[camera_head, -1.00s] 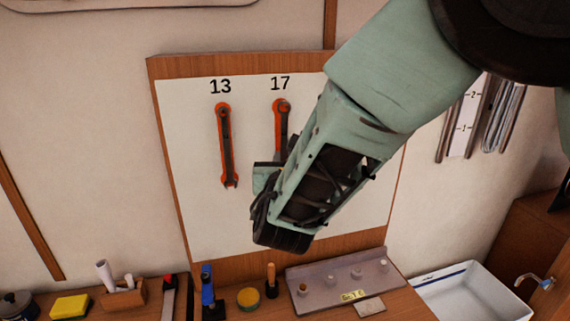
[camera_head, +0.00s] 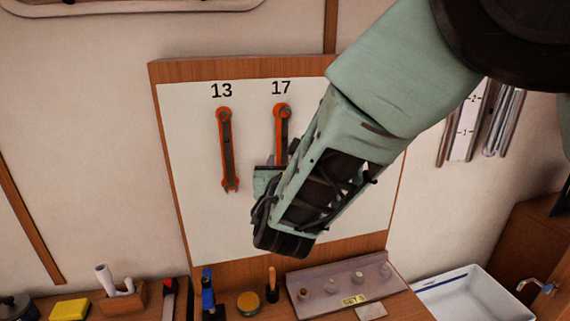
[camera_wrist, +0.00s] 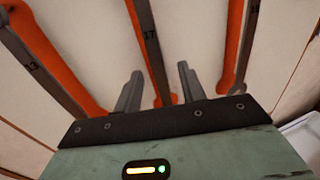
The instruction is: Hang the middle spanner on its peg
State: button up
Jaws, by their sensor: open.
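The middle spanner (camera_head: 284,132) is dark grey and hangs upright over its orange outline under the number 17, its upper end at the peg position. Its lower part is hidden behind my gripper in the head view. In the wrist view the spanner (camera_wrist: 150,45) runs down between the two grey fingers. My gripper (camera_wrist: 158,85) is open, with a finger on each side of the spanner and visible gaps to both. The peg itself is too small to make out. The board (camera_head: 205,225) is white with a wooden frame.
A second spanner (camera_head: 228,150) hangs on its orange outline under 13, left of my gripper. A third spanner (camera_wrist: 243,50) shows at right in the wrist view. Below the board stand a grey peg block (camera_head: 330,283), a yellow sponge (camera_head: 70,309) and a white basin (camera_head: 470,295).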

jog(key=s+b, duration=0.7)
jog(key=s, duration=1)
jog(key=s+d+f+m+g+h+b, duration=0.1)
jog(key=s+d+f+m+g+h, duration=0.15)
jog(key=d+f+m+g, duration=0.45)
jog(key=s+d+f+m+g+h, duration=0.25)
jog(key=d+f+m+h, duration=0.2)
jog(key=d, duration=0.55)
jog(key=s+a+f+m+g+y, duration=0.1)
jog(key=s+f+m+g+y, duration=0.2)
jog(key=m, duration=0.5)
jog(key=s+f+m+g+y+b, duration=0.1)
jog(key=s+m+g+y, duration=0.3)
jog(key=s+m, duration=0.4)
jog(key=shift+s+a+f+m+g, duration=0.2)
jog(key=shift+a+f+m+g, duration=0.3)
jog(key=shift+f+g, duration=0.35)
jog(key=shift+s+d+f, duration=0.1)
